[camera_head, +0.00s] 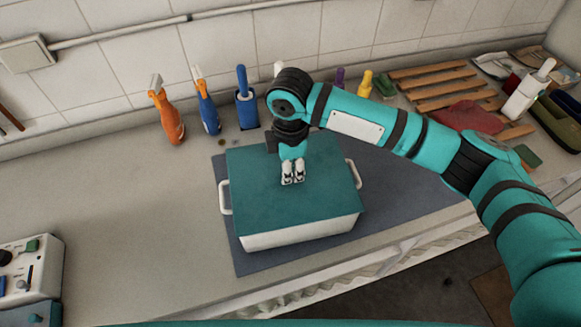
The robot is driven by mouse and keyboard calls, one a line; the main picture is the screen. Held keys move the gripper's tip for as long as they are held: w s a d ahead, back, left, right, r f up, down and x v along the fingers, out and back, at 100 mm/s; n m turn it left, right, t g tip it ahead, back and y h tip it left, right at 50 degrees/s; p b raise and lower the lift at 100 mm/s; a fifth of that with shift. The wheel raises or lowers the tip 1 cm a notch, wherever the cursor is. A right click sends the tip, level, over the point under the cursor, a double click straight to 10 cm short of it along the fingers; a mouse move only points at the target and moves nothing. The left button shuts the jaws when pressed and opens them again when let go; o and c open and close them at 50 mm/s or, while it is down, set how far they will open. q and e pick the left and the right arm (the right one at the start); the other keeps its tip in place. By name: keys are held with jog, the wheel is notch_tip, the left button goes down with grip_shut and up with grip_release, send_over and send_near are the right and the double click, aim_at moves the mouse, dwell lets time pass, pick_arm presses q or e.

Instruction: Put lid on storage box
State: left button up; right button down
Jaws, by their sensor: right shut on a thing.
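The storage box (300,234) is white with a white handle at each side and stands on a dark grey mat. The teal lid (265,204) lies flat over its top and covers the opening. I cannot tell whether the lid is fully seated. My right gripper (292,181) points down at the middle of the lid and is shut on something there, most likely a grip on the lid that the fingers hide. My left gripper is not in view.
An orange spray bottle (166,112), a blue spray bottle (207,106) and a blue holder (246,108) stand along the tiled wall. A wooden rack (435,88) and several items lie at right.

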jog(key=shift+p, duration=0.35)
jog(key=shift+f+p, duration=0.35)
jog(key=shift+p, duration=0.35)
dwell(1.6)
dwell(0.4)
jog(key=c, duration=0.7)
grip_release()
jog(key=shift+r+p, duration=2.5)
jog(key=shift+p, duration=0.2)
jog(key=shift+r, duration=1)
